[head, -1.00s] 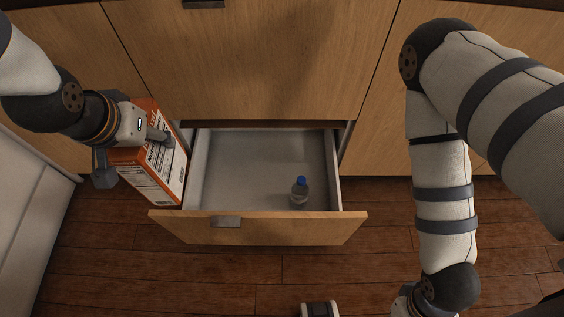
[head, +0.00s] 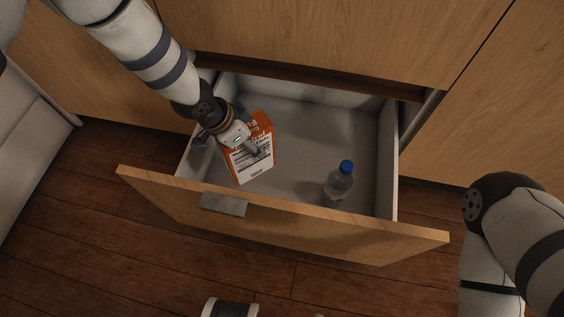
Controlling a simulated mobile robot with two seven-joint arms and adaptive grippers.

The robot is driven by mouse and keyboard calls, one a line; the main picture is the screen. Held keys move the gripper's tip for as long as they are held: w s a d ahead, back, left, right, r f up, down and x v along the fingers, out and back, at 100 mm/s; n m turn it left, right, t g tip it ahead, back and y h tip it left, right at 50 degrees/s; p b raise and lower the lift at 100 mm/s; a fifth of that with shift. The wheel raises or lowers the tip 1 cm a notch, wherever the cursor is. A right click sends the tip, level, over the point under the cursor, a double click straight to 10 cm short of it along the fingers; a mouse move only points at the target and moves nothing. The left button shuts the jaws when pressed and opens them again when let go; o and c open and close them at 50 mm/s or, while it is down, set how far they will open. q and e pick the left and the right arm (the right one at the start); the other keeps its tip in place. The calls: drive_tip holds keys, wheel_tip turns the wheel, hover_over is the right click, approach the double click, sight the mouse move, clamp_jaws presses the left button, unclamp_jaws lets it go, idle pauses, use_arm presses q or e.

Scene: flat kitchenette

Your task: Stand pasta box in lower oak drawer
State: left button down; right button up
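The pasta box (head: 252,160), orange and white with printed text, is over the left part of the open lower oak drawer (head: 300,219). It looks roughly upright and slightly tilted. I cannot tell whether its bottom touches the drawer floor. My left gripper (head: 250,148) is shut on the box from its left side, with one finger across the printed face. The other finger is mostly hidden behind the box. My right gripper is not clearly in view; only part of the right arm shows at lower right.
A clear bottle with a blue cap (head: 339,182) stands in the drawer, right of the box. The drawer floor between and behind them is free. The drawer front has a grey handle (head: 222,204). A white and dark object (head: 230,307) is at the bottom edge.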

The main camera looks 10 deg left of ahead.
sight(256, 160)
use_arm(q)
wheel_tip(256, 160, down, 10)
drive_tip(key=b, duration=0.3)
drive_tip(key=shift+d+r, duration=0.1)
drive_tip(key=shift+r, duration=0.15)
drive_tip(key=c, duration=0.7)
unclamp_jaws()
use_arm(e)
drive_tip(key=shift+s+f+g, duration=0.2)
drive_tip(key=shift+s+f, duration=0.15)
drive_tip(key=shift+f, duration=0.3)
drive_tip(key=shift+s+f+g, duration=0.2)
drive_tip(key=shift+s+f, duration=0.1)
drive_tip(key=shift+f, duration=0.3)
use_arm(q)
drive_tip(key=shift+r, duration=0.15)
drive_tip(key=p+v, duration=0.5)
drive_tip(key=v, duration=0.7)
use_arm(e)
drive_tip(key=shift+t, duration=0.5)
drive_tip(key=r, duration=0.1)
drive_tip(key=w+r, duration=0.1)
drive_tip(key=r, duration=0.2)
drive_tip(key=shift+w+d, duration=0.1)
drive_tip(key=shift+w, duration=0.3)
use_arm(q)
drive_tip(key=shift+w+r, duration=0.1)
